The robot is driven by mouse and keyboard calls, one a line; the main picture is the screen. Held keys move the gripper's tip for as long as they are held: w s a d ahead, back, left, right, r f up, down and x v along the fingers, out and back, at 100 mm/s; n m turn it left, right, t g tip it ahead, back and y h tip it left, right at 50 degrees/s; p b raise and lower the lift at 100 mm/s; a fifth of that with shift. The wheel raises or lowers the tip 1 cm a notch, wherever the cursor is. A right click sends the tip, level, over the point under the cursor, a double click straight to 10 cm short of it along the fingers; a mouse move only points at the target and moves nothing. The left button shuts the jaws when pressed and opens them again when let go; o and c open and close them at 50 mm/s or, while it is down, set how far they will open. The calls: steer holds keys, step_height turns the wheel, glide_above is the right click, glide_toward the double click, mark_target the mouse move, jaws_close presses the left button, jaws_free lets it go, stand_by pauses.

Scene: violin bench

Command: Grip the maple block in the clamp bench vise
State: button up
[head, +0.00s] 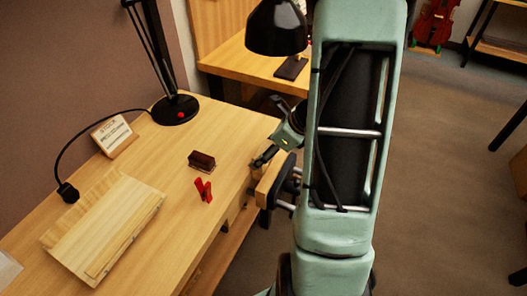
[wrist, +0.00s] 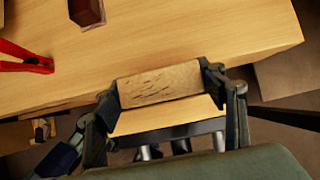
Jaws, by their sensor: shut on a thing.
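The maple block (wrist: 160,84) is a pale block with dark grain marks, held lengthwise between the two fingertips of my gripper (wrist: 158,86) in the wrist view. The bench vise (head: 268,186) is on the bench's right edge, with a wooden outer jaw that also shows just below the block in the wrist view (wrist: 165,116). The block lies over the bench edge, beside that jaw; I cannot tell how deep it sits or whether the jaws touch it. In the head view my gripper (head: 264,157) is just above the vise, and the block is mostly hidden there.
On the bench (head: 170,190) are a dark brown block (head: 202,160), a red clamp (head: 203,190), a pale wooden board (head: 105,230), a small sign (head: 113,135) and a black lamp (head: 176,108).

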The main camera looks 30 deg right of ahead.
steer(key=shift+f+b, duration=1)
steer(key=shift+f, duration=0.2)
steer(key=o, duration=1.3)
steer(key=shift+r, duration=0.1)
steer(key=shift+o, duration=0.2)
steer(key=v, duration=1.2)
